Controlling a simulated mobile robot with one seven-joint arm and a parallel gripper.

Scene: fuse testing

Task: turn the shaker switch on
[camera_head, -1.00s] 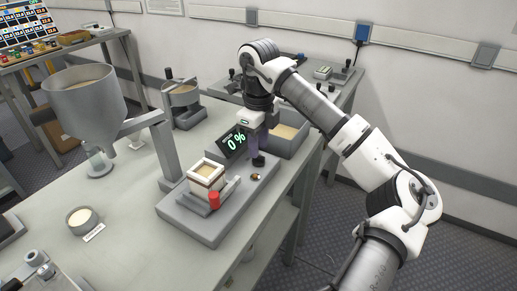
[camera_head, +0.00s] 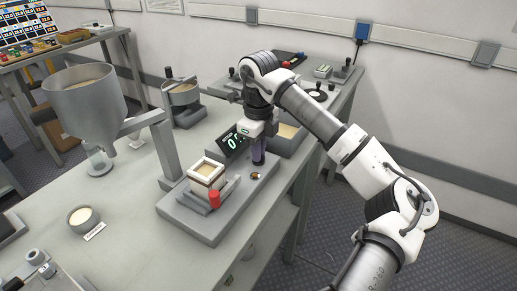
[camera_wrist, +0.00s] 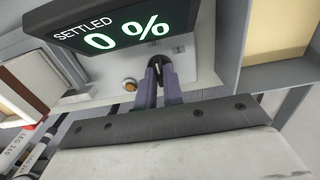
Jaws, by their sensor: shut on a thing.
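The shaker (camera_head: 205,232) is a grey flat base on the bench, carrying a white-rimmed square box (camera_head: 207,172) of tan powder. A dark display (camera_head: 232,139) stands at its back; in the wrist view the display (camera_wrist: 125,30) reads "SETTLED 0 %". My gripper (camera_head: 258,160) points down at the base's right rear corner. In the wrist view, my gripper (camera_wrist: 158,75) has its purple-grey fingers shut on the small dark switch lever (camera_wrist: 157,63). The fingers hide most of the lever, so its on or off position is unclear.
A round amber button (camera_wrist: 129,85) sits beside the switch. A red cylinder (camera_head: 214,200) stands at the box's front corner. A grey bin (camera_head: 291,138) of tan powder is right behind my gripper. A hopper (camera_head: 85,100) stands at left on the bench.

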